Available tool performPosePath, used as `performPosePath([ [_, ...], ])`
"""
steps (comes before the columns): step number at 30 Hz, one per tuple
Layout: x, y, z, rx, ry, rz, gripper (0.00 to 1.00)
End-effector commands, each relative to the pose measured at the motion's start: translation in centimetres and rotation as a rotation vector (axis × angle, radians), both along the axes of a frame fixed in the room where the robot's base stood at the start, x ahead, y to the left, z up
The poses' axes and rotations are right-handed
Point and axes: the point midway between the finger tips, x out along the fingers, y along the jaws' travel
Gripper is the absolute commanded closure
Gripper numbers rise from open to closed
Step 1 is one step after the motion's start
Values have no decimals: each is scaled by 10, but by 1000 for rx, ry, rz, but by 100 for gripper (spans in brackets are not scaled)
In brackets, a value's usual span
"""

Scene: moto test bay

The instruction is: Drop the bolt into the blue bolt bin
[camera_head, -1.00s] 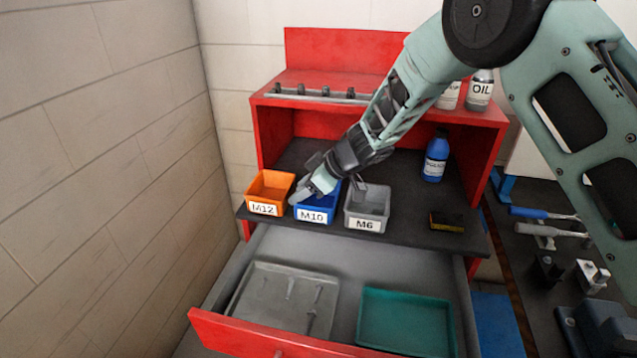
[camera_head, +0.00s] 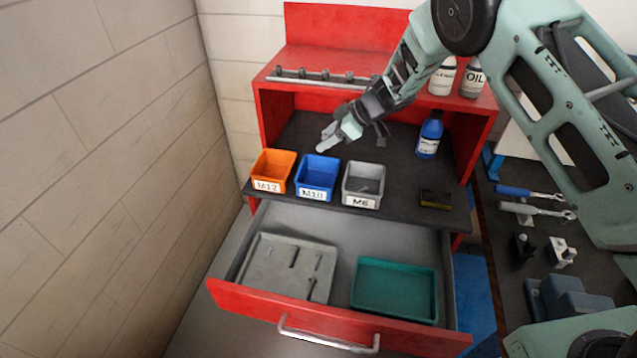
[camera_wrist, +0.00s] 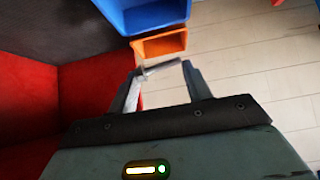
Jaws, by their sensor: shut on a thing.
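The blue bin (camera_head: 318,192), labelled M10, stands on the dark shelf between the orange and grey bins. Its visible interior looks empty. My gripper (camera_head: 329,140) is above and behind the blue bin's back edge, not over its opening in the head view. In the wrist view my gripper (camera_wrist: 161,74) is shut on a silver bolt (camera_wrist: 160,67), which lies crosswise between the fingertips. The blue bin (camera_wrist: 155,16) also shows at the top of the wrist view, apart from the bolt. The bolt is not clearly visible in the head view.
The orange M12 bin (camera_head: 268,184) and grey M6 bin (camera_head: 361,201) flank the blue bin. A blue bottle (camera_head: 429,138) stands to the right. The open drawer below holds a grey tray (camera_head: 251,273) with bolts and a green tray (camera_head: 394,315).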

Motion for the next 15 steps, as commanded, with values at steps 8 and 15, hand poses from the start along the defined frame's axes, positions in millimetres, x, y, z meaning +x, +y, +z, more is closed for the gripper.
performPosePath([
  [8, 0, 0, -38, 0, -1, -1, 73],
  [15, 0, 0, -43, 0, -1, -1, 73],
])
